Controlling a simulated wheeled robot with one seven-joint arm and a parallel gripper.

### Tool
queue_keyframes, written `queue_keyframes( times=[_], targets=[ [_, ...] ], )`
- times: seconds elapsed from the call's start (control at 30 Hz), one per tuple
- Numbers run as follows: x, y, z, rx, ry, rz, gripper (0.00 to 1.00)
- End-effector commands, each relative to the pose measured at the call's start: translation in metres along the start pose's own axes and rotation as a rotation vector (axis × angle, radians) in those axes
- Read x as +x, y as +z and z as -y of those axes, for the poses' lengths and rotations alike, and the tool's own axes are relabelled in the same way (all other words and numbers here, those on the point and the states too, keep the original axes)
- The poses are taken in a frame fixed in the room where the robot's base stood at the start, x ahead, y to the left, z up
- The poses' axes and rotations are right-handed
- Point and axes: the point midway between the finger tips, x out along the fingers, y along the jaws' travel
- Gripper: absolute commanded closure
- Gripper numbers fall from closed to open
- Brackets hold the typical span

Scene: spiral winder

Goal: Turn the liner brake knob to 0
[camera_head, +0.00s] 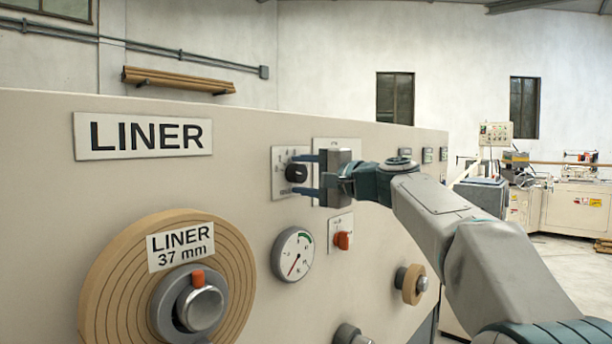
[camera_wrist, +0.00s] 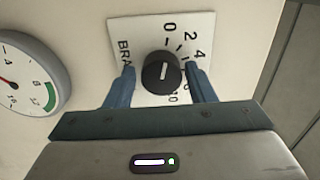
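The liner brake knob (camera_head: 296,173) is black and round, on a white dial plate (camera_head: 279,186) on the machine panel. In the wrist view the knob (camera_wrist: 161,74) has a white pointer line, and its plate (camera_wrist: 138,34) shows 0, 2, 4 and part of "BRA". The line runs nearly up and down in the picture, its upper end towards the 0 mark; which end is the pointer I cannot tell. My gripper (camera_head: 305,174) is open, its two blue fingers (camera_wrist: 163,82) either side of the knob with small gaps visible. The right finger hides some numbers.
A round gauge (camera_head: 293,254) and a red-orange switch (camera_head: 343,240) sit below the knob. A LINER roll (camera_head: 110,285) sticks out at lower left, a small brown roll (camera_head: 412,284) at lower right. The panel left of the knob is flat, with a LINER sign (camera_head: 140,136).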

Motion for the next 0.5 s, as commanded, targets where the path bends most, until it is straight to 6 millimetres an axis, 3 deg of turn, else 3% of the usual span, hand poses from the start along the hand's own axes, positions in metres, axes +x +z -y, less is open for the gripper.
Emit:
queue_keyframes(
  times=[0.33, 0.5],
  targets=[
    [-0.003, -0.002, 0.001, 0.001, -0.002, -0.005, 0.41],
    [-0.023, -0.003, 0.001, 0.000, -0.003, -0.009, 0.41]
  ],
)
